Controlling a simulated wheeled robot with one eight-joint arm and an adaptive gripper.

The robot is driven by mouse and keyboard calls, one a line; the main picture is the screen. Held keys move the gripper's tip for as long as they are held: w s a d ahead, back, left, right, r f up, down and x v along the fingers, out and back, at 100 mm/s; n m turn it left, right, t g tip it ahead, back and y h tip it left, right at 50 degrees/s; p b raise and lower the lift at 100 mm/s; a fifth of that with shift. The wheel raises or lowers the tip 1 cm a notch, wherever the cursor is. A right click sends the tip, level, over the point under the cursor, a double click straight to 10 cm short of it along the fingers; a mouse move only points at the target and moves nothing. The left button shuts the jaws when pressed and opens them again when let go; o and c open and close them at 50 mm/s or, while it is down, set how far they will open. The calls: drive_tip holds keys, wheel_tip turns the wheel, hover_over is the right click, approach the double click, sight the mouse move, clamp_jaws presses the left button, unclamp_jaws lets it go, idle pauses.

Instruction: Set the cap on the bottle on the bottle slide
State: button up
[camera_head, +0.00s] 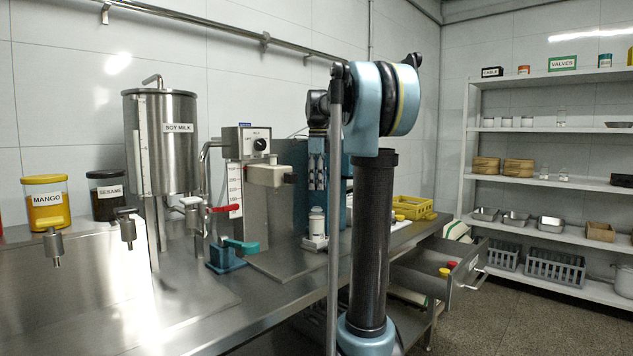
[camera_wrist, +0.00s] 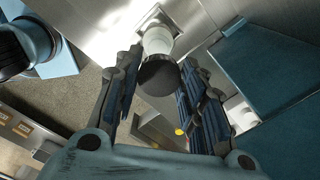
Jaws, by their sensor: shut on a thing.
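My gripper (camera_wrist: 160,75) points down with its fingers shut on a dark round cap (camera_wrist: 159,76), seen from above in the wrist view. In the head view my gripper (camera_head: 316,180) is above the white bottle (camera_head: 317,224). The bottle also shows in the wrist view (camera_wrist: 157,41), just beyond the cap and partly covered by it. The bottle stands upright on the bottle slide (camera_head: 314,244), whose plate also shows in the wrist view (camera_wrist: 149,17). I cannot tell whether the cap touches the bottle's neck; the cap is hard to make out in the head view.
A steel SOY MILK tank (camera_head: 165,150) is farther left. A yellow crate (camera_head: 413,207) lies behind my arm. An open drawer (camera_head: 468,272) juts out at right.

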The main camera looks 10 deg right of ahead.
drive_tip(key=shift+a+f, duration=0.15)
drive_tip(key=shift+f, duration=0.4)
drive_tip(key=shift+a+f, duration=0.15)
drive_tip(key=shift+f, duration=2.05)
drive_tip(key=shift+s+f, duration=0.1)
drive_tip(key=shift+f, duration=0.6)
idle(0.6)
drive_tip(key=o, duration=1.3)
drive_tip(key=shift+r, duration=3.5)
